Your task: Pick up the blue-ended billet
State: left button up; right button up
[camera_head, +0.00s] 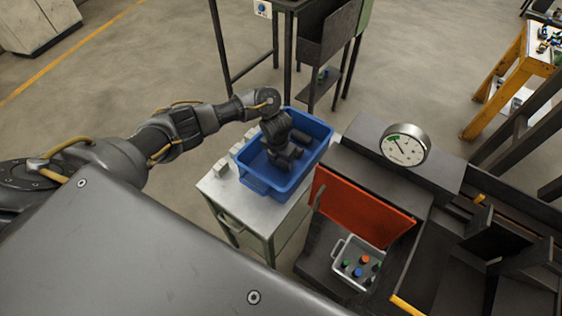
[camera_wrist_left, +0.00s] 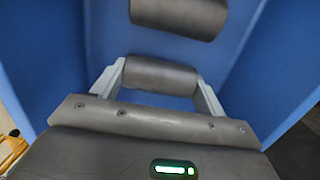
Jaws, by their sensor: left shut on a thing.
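My left gripper (camera_head: 283,157) reaches down into the blue bin (camera_head: 262,186). In the left wrist view its two pale fingers are shut on a dark grey cylinder (camera_wrist_left: 160,76), one at each end. The fingers cover its ends, so I cannot see their colour. A second dark cylinder (camera_wrist_left: 180,14) lies just beyond it, apart from the fingers. In the head view a light grey tray (camera_head: 340,246) holds several dark billets standing upright with coloured tops, among them a blue-ended billet (camera_head: 358,271). My right gripper is not in view.
The bin stands on a pale-topped cart (camera_head: 221,187) with small light blocks (camera_head: 221,167) beside the bin. An orange-red panel (camera_head: 358,206) rises between bin and tray. A round gauge (camera_head: 405,145) stands behind it. Open floor lies at the upper left.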

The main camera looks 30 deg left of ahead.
pick_arm(q)
jog(key=shift+w+r, duration=0.1)
jog(key=shift+r, duration=0.1)
jog(key=shift+r, duration=0.55)
notch_tip(320, 180, up, 3)
jog(key=shift+d+f+p, duration=0.1)
jog(key=shift+p, duration=0.3)
jog(key=shift+s+d+r+p, duration=0.6)
jog(key=shift+s+d+r, duration=0.4)
jog(key=shift+s+r, duration=0.85)
jog(key=shift+s+d+r+p, duration=0.65)
jog(key=shift+s+d+r, duration=0.4)
jog(key=shift+s, duration=1.35)
jog(key=shift+s+d+r+p, duration=0.6)
jog(key=shift+s+d+r, duration=0.3)
jog(key=shift+s+r, duration=0.95)
jog(key=shift+s+f, duration=0.3)
